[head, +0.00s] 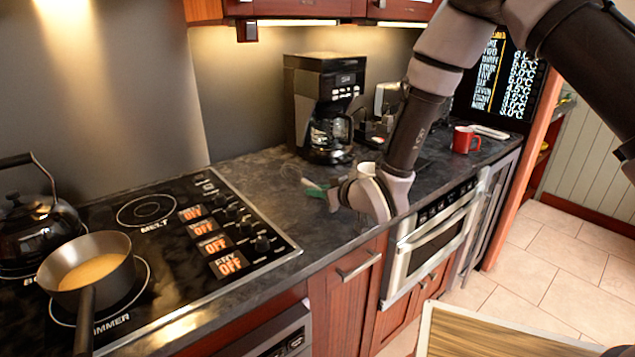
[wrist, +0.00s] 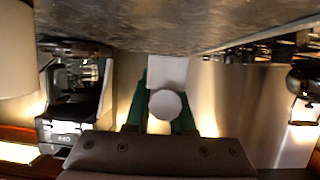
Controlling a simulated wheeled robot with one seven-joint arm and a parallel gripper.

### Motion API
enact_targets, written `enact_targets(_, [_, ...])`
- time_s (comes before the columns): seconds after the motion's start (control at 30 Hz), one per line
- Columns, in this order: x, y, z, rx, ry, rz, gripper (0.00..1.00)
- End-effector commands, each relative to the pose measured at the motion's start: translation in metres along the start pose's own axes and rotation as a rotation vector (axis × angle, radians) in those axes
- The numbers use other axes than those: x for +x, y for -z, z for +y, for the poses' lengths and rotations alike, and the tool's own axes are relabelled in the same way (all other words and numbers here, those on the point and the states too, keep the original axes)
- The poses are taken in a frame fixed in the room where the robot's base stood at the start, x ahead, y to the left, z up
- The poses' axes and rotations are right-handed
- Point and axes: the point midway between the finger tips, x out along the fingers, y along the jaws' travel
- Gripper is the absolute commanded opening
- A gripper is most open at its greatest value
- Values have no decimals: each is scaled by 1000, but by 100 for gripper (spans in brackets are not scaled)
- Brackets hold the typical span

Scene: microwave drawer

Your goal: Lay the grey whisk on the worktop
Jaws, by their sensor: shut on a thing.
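My gripper (head: 316,190) is above the dark worktop (head: 268,184), between the hob and the coffee maker, with its green fingers pointing left. In the wrist view my gripper (wrist: 165,88) is shut on a pale grey piece, which I take to be part of the grey whisk (wrist: 167,70). In the head view the whisk is hardly visible; only faint thin lines show just left of the fingers. The worktop shows along the top of the wrist view, so that view is upside down. I cannot tell whether the whisk touches the worktop.
The coffee maker (head: 325,105) stands behind my gripper. The hob (head: 150,240) is left, with a pan (head: 88,268) and a black kettle (head: 35,225). A red mug (head: 465,140) stands at the right. Bare worktop lies between hob and coffee maker.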

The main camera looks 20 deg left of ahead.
Motion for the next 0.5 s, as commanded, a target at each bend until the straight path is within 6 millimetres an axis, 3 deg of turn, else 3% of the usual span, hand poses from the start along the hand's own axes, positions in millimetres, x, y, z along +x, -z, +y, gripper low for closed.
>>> enact_targets(0.5, [16, -39, 0, 0, 0, 1, 0])
